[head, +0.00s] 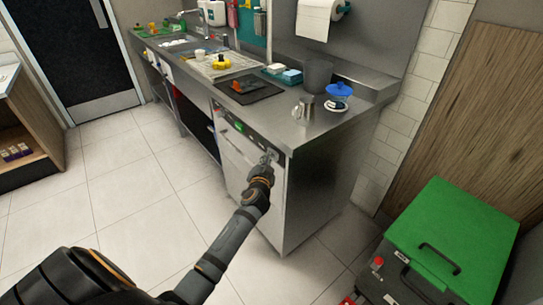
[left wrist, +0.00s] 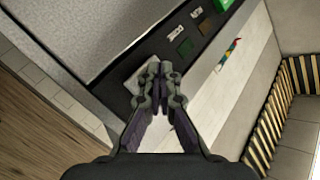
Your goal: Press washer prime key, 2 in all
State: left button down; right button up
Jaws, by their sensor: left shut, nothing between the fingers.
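The washer (head: 237,170) is a white front-loading unit under the steel counter, with a dark control strip (head: 233,122) along its top and a lit green display. My left gripper (head: 269,155) is shut and empty at the strip's right end. In the left wrist view its fingertips (left wrist: 155,70) overlap the pale plate; I cannot tell whether they touch it. My right gripper is out of view.
The steel counter (head: 318,128) above holds a metal jug (head: 304,109), a blue-lidded container (head: 339,93) and a dark mat. A green-topped cart (head: 452,232) stands at the lower right. The tiled floor (head: 125,185) at left is clear.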

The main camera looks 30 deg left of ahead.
pick_arm(q)
jog(key=shift+w+d, duration=0.15)
jog(key=shift+w, duration=0.35)
dwell(0.5)
jog(key=shift+s, duration=0.1)
jog(key=shift+s+a, duration=0.3)
jog(key=shift+s, duration=0.45)
jog(key=shift+s+a, duration=0.35)
jog(key=shift+s, duration=0.45)
jog(key=shift+s+a, duration=0.3)
jog(key=shift+s, duration=0.45)
jog(key=shift+s+a, duration=0.35)
jog(key=shift+s, duration=0.45)
jog(key=shift+f, duration=0.1)
